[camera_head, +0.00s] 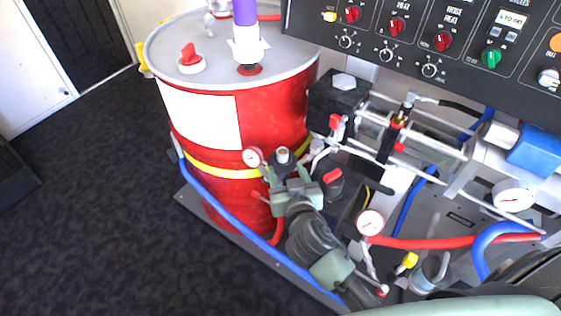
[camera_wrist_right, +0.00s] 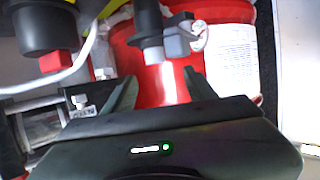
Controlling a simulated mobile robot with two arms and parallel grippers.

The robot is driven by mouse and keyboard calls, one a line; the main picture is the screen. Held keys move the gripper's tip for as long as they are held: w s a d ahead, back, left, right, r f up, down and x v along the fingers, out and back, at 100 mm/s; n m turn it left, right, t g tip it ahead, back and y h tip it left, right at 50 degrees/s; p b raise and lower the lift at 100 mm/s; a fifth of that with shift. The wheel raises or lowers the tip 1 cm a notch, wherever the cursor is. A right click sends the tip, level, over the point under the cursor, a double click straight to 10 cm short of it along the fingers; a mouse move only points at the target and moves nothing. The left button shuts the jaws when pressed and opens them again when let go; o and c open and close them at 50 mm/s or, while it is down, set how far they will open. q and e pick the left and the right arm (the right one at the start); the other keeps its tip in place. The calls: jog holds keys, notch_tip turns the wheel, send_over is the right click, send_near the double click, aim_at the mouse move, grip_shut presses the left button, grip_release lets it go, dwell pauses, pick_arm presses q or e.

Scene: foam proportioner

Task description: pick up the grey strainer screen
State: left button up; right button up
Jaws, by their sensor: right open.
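A small grey cylinder with a dark tip, which looks like the strainer screen (camera_head: 283,156), stands in front of the red drum, just beyond my right gripper (camera_head: 288,170). In the right wrist view a grey cylinder (camera_wrist_right: 153,52) with a dark upper part appears ahead, between the lines of the two fingers. I take it to be the same thing, but cannot be sure. My right gripper (camera_wrist_right: 160,92) is open and empty, its fingers apart and short of the cylinder. The strainer screen's lower part is hidden by the gripper in the head view. My left gripper is not in view.
The red drum (camera_head: 275,120) stands close behind the gripper. A pressure gauge (camera_head: 253,157) is just left of it, and a red-handled valve (camera_head: 332,176) just right. Another gauge (camera_head: 370,222), hoses and pump rods crowd the right. The control panel (camera_head: 440,40) overhangs. Dark floor is clear at left.

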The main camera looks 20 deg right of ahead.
aim_at(283, 154)
jog(key=x, duration=0.4)
jog(key=shift+d+f, duration=0.1)
jog(key=x, duration=0.4)
jog(key=shift+w+d+f+p, duration=0.1)
jog(key=shift+w+d+p, duration=0.2)
jog(key=shift+d+p, duration=0.1)
jog(key=shift+a, duration=0.1)
grip_shut()
